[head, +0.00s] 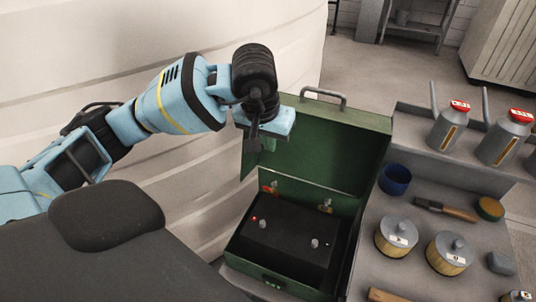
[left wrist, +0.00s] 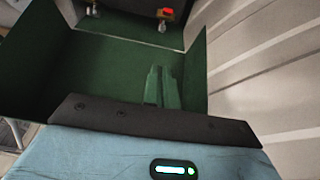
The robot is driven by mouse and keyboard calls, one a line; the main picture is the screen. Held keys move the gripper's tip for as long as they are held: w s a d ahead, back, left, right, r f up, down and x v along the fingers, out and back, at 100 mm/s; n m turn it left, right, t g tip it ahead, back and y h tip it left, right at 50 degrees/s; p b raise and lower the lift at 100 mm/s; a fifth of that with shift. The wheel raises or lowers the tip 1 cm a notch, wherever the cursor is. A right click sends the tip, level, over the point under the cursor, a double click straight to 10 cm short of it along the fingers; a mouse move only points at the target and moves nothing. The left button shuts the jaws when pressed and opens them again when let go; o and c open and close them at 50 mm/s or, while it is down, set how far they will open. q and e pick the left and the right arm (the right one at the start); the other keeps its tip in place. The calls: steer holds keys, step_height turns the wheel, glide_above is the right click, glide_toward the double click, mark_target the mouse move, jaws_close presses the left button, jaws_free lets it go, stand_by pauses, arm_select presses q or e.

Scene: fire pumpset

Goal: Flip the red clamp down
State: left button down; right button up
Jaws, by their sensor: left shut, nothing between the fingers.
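The red clamp (head: 270,187) is a small red piece on a metal fitting at the back left of the black panel, inside the open green case. It also shows in the left wrist view (left wrist: 166,14), at the top edge. My left gripper (head: 254,146) is shut and empty. It is in front of the raised green lid, above the clamp and apart from it. Its closed fingers also show in the left wrist view (left wrist: 160,72) against the green surface. My right gripper is not in view.
The case's green lid (head: 345,145) stands open. A second metal fitting (head: 325,206) sits to the right of the clamp. A grey shelf on the right holds a blue cup (head: 395,179), a brush (head: 445,209) and tins (head: 396,237). A pale curved wall (head: 60,50) is at left.

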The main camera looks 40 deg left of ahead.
arm_select(q)
step_height(320, 180, down, 10)
steer(key=shift+p, duration=0.4)
steer(key=shift+s+f, duration=0.25)
steer(key=shift+s, duration=0.1)
steer(key=shift+f, duration=0.1)
